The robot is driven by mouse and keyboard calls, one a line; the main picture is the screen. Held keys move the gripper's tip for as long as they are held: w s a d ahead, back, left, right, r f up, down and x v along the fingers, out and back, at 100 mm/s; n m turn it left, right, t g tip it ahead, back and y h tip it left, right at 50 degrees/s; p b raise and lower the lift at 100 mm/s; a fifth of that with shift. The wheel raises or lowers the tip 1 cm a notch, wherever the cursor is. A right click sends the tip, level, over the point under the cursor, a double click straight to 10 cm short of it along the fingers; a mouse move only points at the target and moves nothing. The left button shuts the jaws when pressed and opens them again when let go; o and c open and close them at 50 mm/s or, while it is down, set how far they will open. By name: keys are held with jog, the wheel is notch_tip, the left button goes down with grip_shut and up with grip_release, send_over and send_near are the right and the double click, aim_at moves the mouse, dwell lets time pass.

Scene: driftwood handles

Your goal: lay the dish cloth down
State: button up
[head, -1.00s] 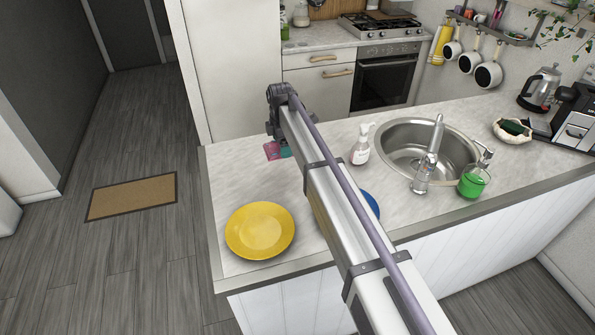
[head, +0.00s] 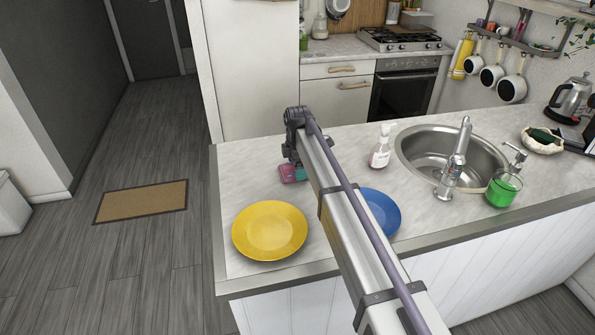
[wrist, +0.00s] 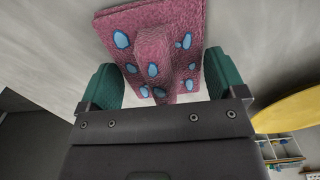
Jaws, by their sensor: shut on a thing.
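The dish cloth (wrist: 158,32) is pink with blue spots and shows at the top of the wrist view, with a raised fold between my teal fingers. My gripper (wrist: 162,78) is shut on it. In the head view my gripper (head: 297,173) is at the far left part of the counter (head: 245,180), beyond the yellow plate, and a small pink part of the cloth (head: 286,173) shows beside the teal finger. The rest of the cloth is hidden there. I cannot tell whether its underside touches the counter.
A yellow plate (head: 269,231) lies near the front left corner. A blue plate (head: 381,213) lies partly behind my arm. The counter's left edge is close to the cloth.

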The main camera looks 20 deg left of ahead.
jog(key=shift+f, duration=0.15)
jog(key=o, duration=0.6)
jog(key=shift+c, duration=0.2)
notch_tip(320, 180, up, 11)
jog(key=p, duration=1)
jog(key=shift+d+p, duration=0.1)
jog(key=shift+p, duration=0.25)
jog(key=shift+f, duration=0.1)
